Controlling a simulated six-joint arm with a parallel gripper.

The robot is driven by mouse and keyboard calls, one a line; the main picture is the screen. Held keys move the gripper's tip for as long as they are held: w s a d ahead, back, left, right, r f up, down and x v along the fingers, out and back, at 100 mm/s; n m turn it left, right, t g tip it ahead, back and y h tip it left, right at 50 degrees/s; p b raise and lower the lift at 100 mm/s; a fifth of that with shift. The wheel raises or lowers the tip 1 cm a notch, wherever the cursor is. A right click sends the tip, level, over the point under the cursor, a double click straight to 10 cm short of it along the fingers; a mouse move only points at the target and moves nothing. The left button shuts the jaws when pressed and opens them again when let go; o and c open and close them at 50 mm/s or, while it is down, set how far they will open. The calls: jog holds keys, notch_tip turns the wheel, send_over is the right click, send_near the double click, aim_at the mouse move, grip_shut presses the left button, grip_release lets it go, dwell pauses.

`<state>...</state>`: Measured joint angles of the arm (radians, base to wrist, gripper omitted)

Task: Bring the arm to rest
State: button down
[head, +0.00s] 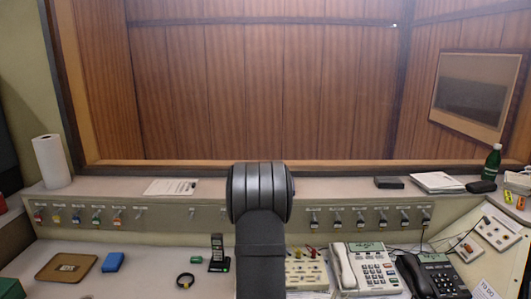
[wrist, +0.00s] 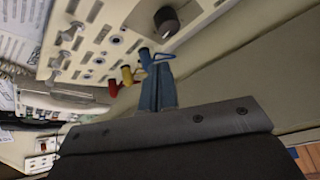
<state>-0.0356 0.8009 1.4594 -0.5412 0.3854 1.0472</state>
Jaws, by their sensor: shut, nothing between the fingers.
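My gripper (wrist: 158,74) shows in the wrist view with its two blue-grey fingers together and nothing between them. Its fingertips point toward a cream switch panel (wrist: 128,28) with red, yellow and blue plugs. The blue plug (wrist: 146,55) appears close to the fingertips in the picture; I cannot tell whether they touch. In the head view my arm rises at the centre of the console, and my gripper is hidden there.
The cream panel also shows in the head view (head: 307,276), right of my arm. A white phone (head: 366,268) and a black phone (head: 432,275) stand farther right. A handset (head: 218,255), black ring (head: 185,281), blue block (head: 113,262) and brown tray (head: 50,274) are left.

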jog(key=shift+w+a+f+n+g, duration=0.3)
jog(key=shift+w+a+f+g, duration=0.1)
jog(key=shift+a+f, duration=0.15)
jog(key=shift+w+a+f+n+g, duration=0.2)
jog(key=shift+a+f+n+g, duration=0.2)
jog(key=shift+a+f+g, duration=0.35)
jog(key=shift+x, duration=1.1)
jog(key=shift+s+f, duration=0.1)
jog(key=shift+f, duration=0.05)
